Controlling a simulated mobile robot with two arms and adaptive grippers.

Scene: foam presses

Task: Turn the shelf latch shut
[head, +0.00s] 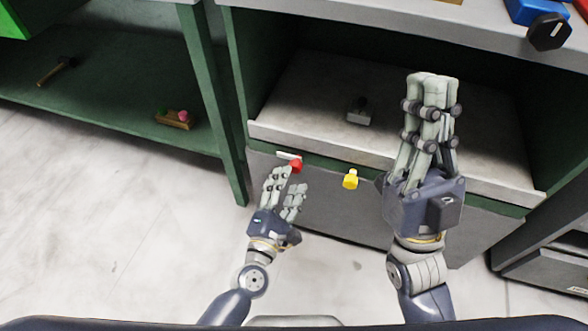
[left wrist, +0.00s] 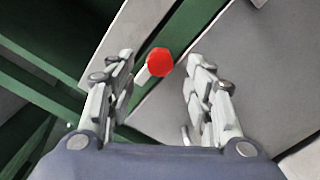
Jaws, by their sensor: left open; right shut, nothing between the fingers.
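A red knob (head: 296,166) with a short pale bar (head: 287,155) sits on the front edge of the grey shelf, at its left end; this looks like the latch. In the left wrist view the red knob (left wrist: 160,61) shows ahead, between the spread fingertips. My left gripper (head: 286,180) is open, just below and in front of the knob; I cannot tell whether it touches. My right gripper (head: 433,80) is shut and empty, fingers pointing up, in front of the shelf's right part and hiding some of it.
A yellow knob (head: 350,180) sticks out of the grey front panel, right of the red one. A small grey block with a dark knob (head: 359,113) lies on the shelf (head: 305,95). A green table leg (head: 215,110) stands to the left. The floor (head: 110,220) at left is clear.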

